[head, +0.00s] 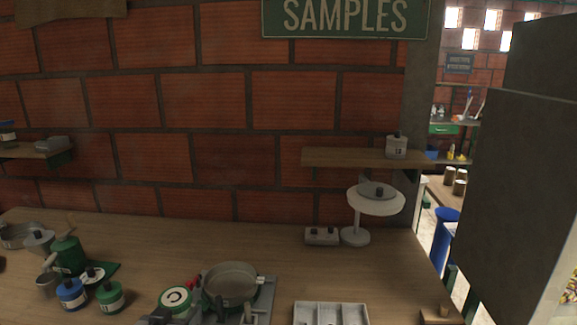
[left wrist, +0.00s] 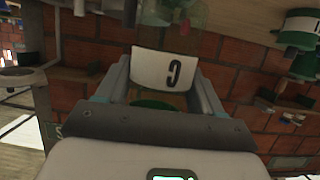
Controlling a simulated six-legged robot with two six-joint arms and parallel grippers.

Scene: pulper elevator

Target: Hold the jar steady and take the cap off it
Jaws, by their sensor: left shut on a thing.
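A jar with a round green-and-white top (head: 175,298) is at the bottom of the head view, left of a pan. My left gripper (head: 176,315) is low in that view, partly cut off by the bottom edge. In the left wrist view, the left gripper (left wrist: 162,72) has its two grey fingers on either side of the jar's white label (left wrist: 165,70), which bears a dark mark, and a green part shows below it. It is shut on the jar. The top looks on the jar.
A grey pan (head: 230,280) stands close right of the jar. Blue (head: 71,293) and green (head: 110,297) jars stand at the left. A white divided tray (head: 330,314) is at the front, and a white stand (head: 355,236) at the back right. The middle wooden table is clear.

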